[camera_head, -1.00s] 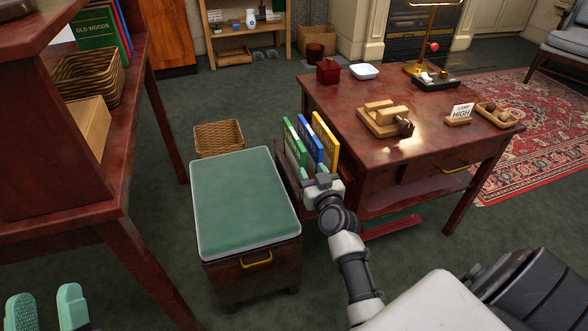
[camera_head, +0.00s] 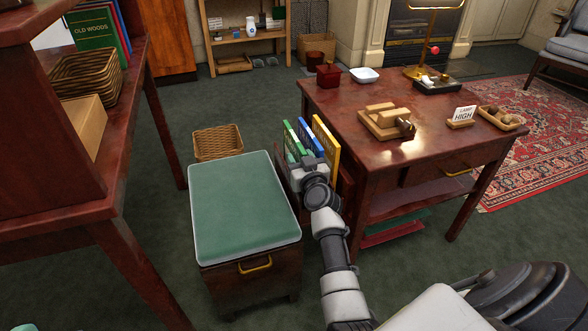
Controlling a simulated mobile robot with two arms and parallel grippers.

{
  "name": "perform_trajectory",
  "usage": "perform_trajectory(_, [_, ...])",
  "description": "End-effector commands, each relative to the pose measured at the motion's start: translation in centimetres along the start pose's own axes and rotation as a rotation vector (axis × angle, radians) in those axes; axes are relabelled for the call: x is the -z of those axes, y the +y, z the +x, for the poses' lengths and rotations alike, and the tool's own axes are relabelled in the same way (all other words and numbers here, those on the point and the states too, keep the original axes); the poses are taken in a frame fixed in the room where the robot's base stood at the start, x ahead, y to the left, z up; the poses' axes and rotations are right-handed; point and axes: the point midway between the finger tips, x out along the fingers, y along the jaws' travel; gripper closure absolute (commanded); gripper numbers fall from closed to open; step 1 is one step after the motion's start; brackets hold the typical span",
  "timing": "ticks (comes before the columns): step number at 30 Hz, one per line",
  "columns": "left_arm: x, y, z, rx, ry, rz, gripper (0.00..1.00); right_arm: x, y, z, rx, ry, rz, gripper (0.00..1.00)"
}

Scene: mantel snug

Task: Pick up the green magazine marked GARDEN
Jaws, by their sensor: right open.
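The green magazine (camera_head: 291,140) stands upright at the left of a row with a blue magazine (camera_head: 311,138) and a yellow magazine (camera_head: 326,140), in a holder by the desk's left side. Its lettering is too small to read. My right gripper (camera_head: 302,165) is open at the near end of the row, close to the green and blue magazines. It hides their lower near parts, and I cannot tell whether the green one lies between its fingers. Only a sliver of my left gripper (camera_head: 25,327) shows at the bottom left edge.
A chest with a green padded top (camera_head: 240,205) stands left of the holder, with a wicker basket (camera_head: 217,142) behind it. The wooden desk (camera_head: 350,100) is on the right, bearing a wooden block set, a sign and a lamp. A shelf unit (camera_head: 60,190) stands at far left.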

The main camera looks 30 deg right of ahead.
Motion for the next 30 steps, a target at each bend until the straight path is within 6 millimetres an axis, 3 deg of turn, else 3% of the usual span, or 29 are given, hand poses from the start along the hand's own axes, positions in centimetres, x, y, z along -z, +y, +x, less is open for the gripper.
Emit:
perform_trajectory(4, [-0.01, 0.0, 0.03, 0.0, -0.001, 0.0, 0.49, 0.02, 0.01, -0.01, 0.0, 0.0, 0.0, 0.56])
perform_trajectory(13, [-0.03, 0.0, 0.03, 0.0, -0.002, 0.0, 0.49, 0.01, 0.01, -0.03, 0.0, 0.0, 0.0, 1.0])
perform_trajectory(30, [-0.25, -0.02, 0.2, 0.0, -0.02, 0.001, 0.49, 0.36, 0.01, -0.01, 0.0, 0.002, 0.0, 1.0])
